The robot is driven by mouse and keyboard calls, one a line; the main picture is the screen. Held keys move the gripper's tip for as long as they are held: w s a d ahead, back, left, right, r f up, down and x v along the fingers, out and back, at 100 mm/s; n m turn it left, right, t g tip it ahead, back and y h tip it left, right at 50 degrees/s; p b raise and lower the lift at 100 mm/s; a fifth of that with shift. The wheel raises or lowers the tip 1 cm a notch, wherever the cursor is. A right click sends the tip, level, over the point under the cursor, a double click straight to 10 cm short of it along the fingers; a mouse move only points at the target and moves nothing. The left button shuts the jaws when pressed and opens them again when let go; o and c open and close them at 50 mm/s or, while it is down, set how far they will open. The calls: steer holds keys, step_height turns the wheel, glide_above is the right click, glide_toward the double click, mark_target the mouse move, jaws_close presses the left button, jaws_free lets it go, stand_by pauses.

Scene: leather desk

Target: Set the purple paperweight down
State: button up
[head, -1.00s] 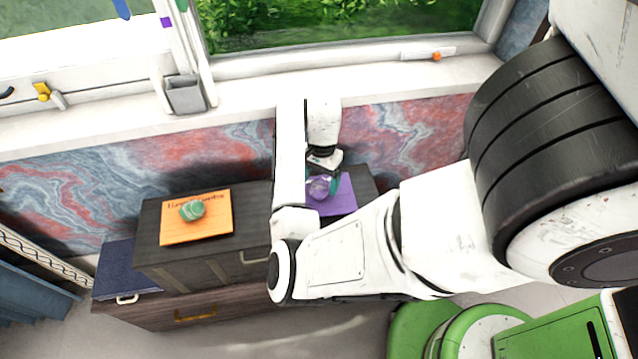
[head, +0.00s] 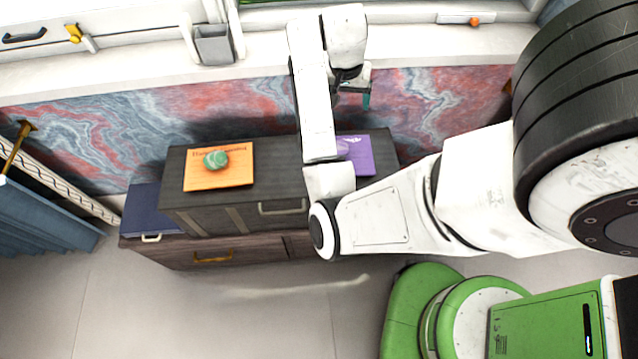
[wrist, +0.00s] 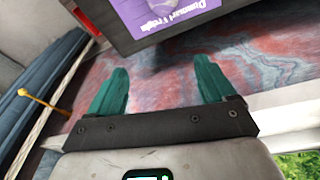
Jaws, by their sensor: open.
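The purple paperweight (head: 342,148) rests on the purple card (head: 360,158) on top of the dark desk cabinet in the head view. My arm hides its left part. My gripper (head: 353,96) is raised above and behind the cabinet, apart from the paperweight. In the wrist view, its two teal fingers (wrist: 157,70) are spread, with nothing between them. The lettered purple card (wrist: 180,10) shows at the top edge there; I cannot make out the paperweight in that view.
A green stone (head: 215,160) lies on an orange card (head: 220,179) on the left of the dark cabinet (head: 285,187). A blue box (head: 143,212) stands at its left. The marbled wall (head: 440,100) and white sill (head: 110,75) are behind.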

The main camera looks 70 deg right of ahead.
steer(key=a+f+n, duration=0.3)
steer(key=a+n, duration=0.2)
steer(key=a, duration=0.4)
steer(key=a+f+n+t+y, duration=0.1)
steer(key=a+f+n, duration=0.2)
steer(key=a, duration=0.7)
steer(key=s+a+f+n+y, duration=0.1)
steer(key=a+f+n, duration=0.2)
steer(key=a+n, duration=0.5)
steer(key=shift+a+t, duration=0.3)
steer(key=shift+a, duration=0.7)
steer(key=shift+c, duration=0.2)
